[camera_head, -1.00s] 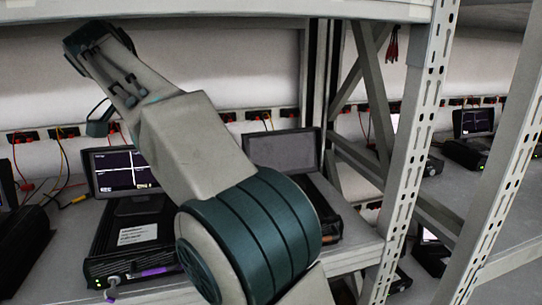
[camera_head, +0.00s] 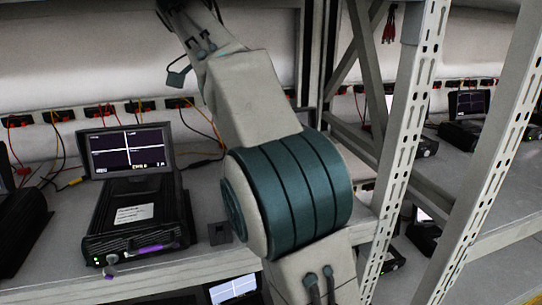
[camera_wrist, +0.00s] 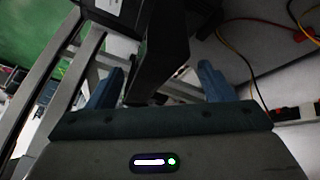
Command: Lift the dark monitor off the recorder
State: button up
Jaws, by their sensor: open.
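My gripper (camera_wrist: 160,72) shows in the wrist view with its two blue fingers apart. A dark, flat-sided part (camera_wrist: 158,45) stands between and beyond the fingers; it looks like part of a monitor or its stand, but I cannot tell which, nor whether a finger touches it. A dark body with a white label is at the top of that view, perhaps the recorder. In the head view my arm covers the place where the dark monitor stood, so monitor and recorder are hidden there. My gripper is outside the head view.
A recorder (camera_head: 140,218) with a lit monitor (camera_head: 130,150) stands left of my arm, with a purple connector at its front. A small dark box (camera_head: 220,233) sits on the shelf. Shelf posts (camera_head: 405,150) rise at the right. Cables hang along the back wall.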

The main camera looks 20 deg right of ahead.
aim_at(307, 115)
jog(key=shift+d, duration=0.55)
jog(key=b+x, duration=0.1)
jog(key=x, duration=0.4)
jog(key=shift+d+b, duration=0.4)
jog(key=shift+d, duration=0.05)
grip_shut()
